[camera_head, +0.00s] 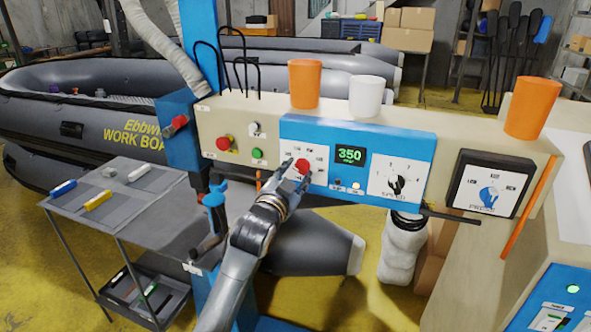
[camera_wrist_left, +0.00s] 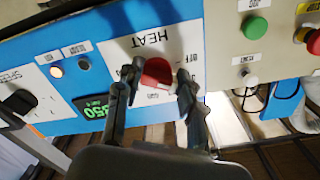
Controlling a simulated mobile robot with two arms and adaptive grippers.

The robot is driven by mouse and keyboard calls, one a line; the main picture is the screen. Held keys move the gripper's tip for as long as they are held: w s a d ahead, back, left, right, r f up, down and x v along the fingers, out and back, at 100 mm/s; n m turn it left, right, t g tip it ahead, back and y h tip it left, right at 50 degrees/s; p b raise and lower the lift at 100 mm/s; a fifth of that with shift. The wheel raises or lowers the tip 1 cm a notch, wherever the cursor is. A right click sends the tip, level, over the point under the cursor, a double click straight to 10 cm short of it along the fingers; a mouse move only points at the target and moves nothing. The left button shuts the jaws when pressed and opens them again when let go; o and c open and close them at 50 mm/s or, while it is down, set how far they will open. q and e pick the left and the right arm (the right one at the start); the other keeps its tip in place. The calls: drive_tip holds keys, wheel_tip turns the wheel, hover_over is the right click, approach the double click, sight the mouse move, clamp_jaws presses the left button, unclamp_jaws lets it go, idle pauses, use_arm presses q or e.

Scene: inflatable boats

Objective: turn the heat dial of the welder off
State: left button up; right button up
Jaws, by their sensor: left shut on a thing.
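The welder's control panel (camera_head: 330,130) is a blue and beige box facing me. Its red heat dial (camera_head: 303,166) sits on a white plate left of the green display, which reads 350. My left gripper (camera_head: 288,172) is at the dial and partly covers its plate. In the left wrist view the panel appears upside down, and the red heat dial (camera_wrist_left: 156,73) sits between the two fingers of my left gripper (camera_wrist_left: 154,88), under the word HEAT. The fingers are shut on the dial. The lettering around the dial is partly hidden. My right gripper is in neither view.
A black speed dial (camera_head: 396,184) and a blue pressure dial (camera_head: 488,196) lie to the right. A red button (camera_head: 224,143) and a green button (camera_head: 257,154) lie to the left. Orange cups and a white cup (camera_head: 366,96) stand on top. A grey cart (camera_head: 150,210) stands at left.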

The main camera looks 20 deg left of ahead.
use_arm(q)
drive_tip(key=n+p, duration=0.1)
drive_tip(key=n, duration=0.3)
drive_tip(key=shift+d+f+n, duration=0.1)
drive_tip(key=shift+n, duration=0.2)
drive_tip(key=shift+d+n+p, duration=0.1)
drive_tip(key=shift+n+p, duration=0.7)
drive_tip(key=shift+n, duration=0.8)
drive_tip(key=o, duration=1.2)
drive_tip(key=shift+c, duration=0.2)
drive_tip(key=shift+s, duration=0.15)
drive_tip(key=s, duration=1.1)
drive_tip(key=shift+s+a, duration=0.2)
drive_tip(key=shift+s, duration=0.2)
drive_tip(key=shift+f, duration=0.1)
